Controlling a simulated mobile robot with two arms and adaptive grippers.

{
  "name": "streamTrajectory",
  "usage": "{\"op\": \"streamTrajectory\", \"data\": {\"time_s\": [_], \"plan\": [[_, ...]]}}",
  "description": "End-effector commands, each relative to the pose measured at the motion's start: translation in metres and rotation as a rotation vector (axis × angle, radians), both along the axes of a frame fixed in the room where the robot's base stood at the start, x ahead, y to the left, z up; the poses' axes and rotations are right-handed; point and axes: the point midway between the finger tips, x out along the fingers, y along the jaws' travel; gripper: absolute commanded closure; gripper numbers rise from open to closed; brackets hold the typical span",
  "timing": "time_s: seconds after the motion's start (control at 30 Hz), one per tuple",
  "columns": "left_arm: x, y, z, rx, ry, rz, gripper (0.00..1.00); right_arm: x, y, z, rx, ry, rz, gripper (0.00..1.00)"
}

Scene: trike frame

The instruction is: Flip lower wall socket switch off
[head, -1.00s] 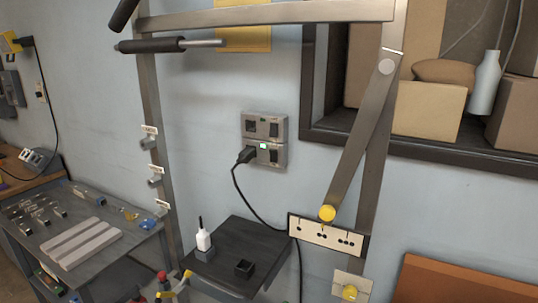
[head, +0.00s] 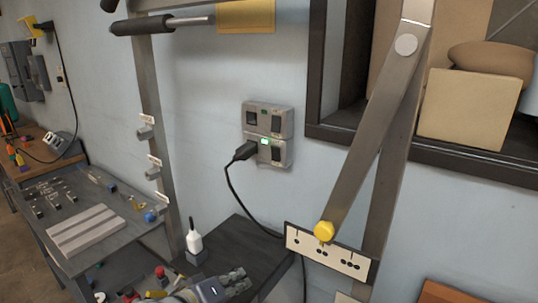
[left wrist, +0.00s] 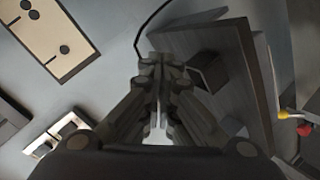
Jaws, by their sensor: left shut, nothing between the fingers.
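The grey double wall socket is on the wall in the middle of the head view. Its lower socket (head: 284,163) has a black plug (head: 245,151) in its left side, a small lit green light and a dark switch (head: 277,154) at right. I cannot tell the switch's position. The upper socket (head: 265,106) sits directly above. My left gripper (head: 238,277) is at the bottom of the head view, below the sockets and well apart from them. It is shut and empty, and its fingers meet in the left wrist view (left wrist: 160,65). My right gripper is not in view.
A black cable hangs from the plug past a dark shelf (head: 238,238) holding a white bottle (head: 194,240). A metal bar with a yellow knob (head: 324,231) slants over a hole panel (head: 327,250) at right. The wall around the sockets is clear.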

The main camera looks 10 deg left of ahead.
Motion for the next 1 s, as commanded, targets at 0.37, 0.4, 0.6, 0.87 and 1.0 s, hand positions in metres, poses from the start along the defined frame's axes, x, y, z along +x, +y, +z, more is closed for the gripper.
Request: {"op": "streamTrajectory", "data": {"time_s": [0.37, 0.4, 0.6, 0.87, 1.0], "plan": [[0.075, 0.018, 0.137, -0.504, -0.205, 0.085, 1.00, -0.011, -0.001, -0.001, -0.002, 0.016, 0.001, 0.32], [0.080, 0.021, 0.151, -0.557, -0.223, 0.087, 1.00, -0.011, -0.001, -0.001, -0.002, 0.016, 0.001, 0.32], [0.093, 0.032, 0.197, -0.732, -0.272, 0.088, 1.00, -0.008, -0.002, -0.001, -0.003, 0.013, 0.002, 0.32], [0.094, 0.034, 0.206, -0.769, -0.280, 0.086, 1.00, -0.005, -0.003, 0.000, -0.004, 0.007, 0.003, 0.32], [0.094, 0.034, 0.206, -0.768, -0.279, 0.086, 1.00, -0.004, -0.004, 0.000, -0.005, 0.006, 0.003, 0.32]]}}
